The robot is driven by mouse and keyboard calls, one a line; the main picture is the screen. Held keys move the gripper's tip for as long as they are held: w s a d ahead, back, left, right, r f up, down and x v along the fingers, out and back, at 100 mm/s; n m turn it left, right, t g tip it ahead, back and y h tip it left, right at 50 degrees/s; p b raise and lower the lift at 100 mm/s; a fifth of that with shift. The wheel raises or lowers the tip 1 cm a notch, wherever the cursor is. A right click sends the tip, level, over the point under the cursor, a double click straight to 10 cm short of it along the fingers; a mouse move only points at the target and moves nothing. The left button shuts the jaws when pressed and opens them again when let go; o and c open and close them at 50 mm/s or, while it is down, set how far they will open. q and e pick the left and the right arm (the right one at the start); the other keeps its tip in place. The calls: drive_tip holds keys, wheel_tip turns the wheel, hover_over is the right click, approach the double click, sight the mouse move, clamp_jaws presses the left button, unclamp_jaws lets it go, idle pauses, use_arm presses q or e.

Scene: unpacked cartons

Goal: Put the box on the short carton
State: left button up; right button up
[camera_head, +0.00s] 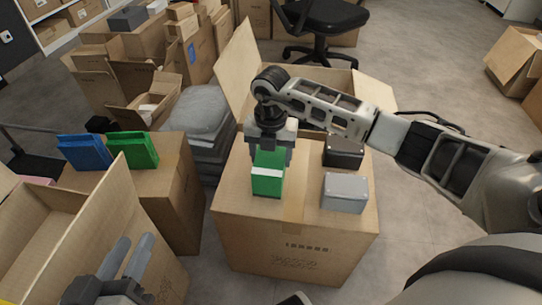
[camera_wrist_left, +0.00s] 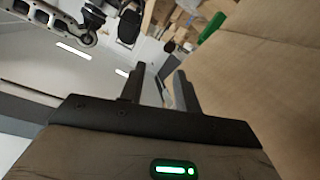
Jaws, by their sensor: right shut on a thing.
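My right gripper (camera_head: 269,152) points down and is shut on a green box (camera_head: 267,181) with a white band. The box is upright over the near left part of the middle carton's top (camera_head: 240,205); whether it touches that top I cannot tell. Another carton (camera_head: 176,192) stands to the left, with a blue box (camera_head: 85,152) and a second green box (camera_head: 133,150) on top. Which carton is the short one is unclear. My left gripper (camera_head: 124,256) is open and empty at the lower left; its spread fingers also show in the left wrist view (camera_wrist_left: 159,88).
A light grey box (camera_head: 344,193) and a dark box (camera_head: 343,153) stand on the right of the middle carton. An open carton (camera_head: 95,225) is beside my left gripper. Grey sacks (camera_head: 197,125) lie behind the left carton.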

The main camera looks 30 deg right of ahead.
drive_tip(key=shift+f, duration=0.1)
drive_tip(key=o, duration=1.3)
drive_tip(key=shift+c, duration=0.2)
